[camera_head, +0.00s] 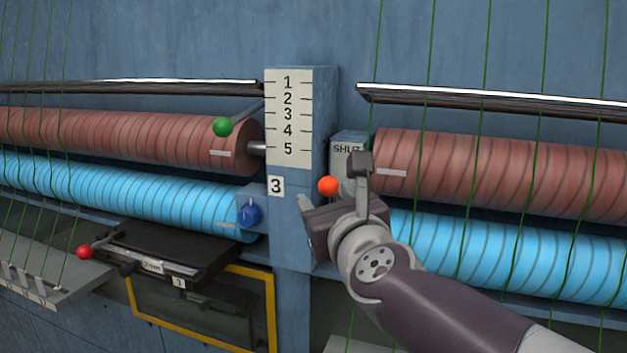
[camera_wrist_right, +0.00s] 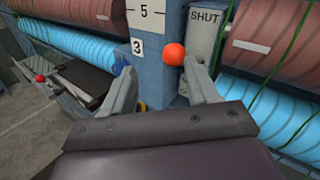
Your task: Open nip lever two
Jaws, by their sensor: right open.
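An orange-red ball knob (camera_head: 328,186) stands by a grey block marked SHUT (camera_head: 347,147) on the right side of the blue post. My right gripper (camera_head: 331,180) is open, with its fingers to either side of the knob. In the right wrist view the orange knob (camera_wrist_right: 174,54) shows just beyond the fingertips, nearer the right finger; I cannot tell whether they touch. The knob's lever arm is mostly hidden. A lever with a green ball (camera_head: 223,127) is left of the post. No label reading two shows on a lever. My left gripper is not in view.
The blue post carries a scale plate (camera_head: 289,118) and a 3 label (camera_head: 276,186). Brown rollers (camera_head: 480,165) and blue rollers (camera_head: 500,255) flank it, with green yarns in front. A blue knob (camera_head: 250,215) and a red-ball lever (camera_head: 85,252) are at left.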

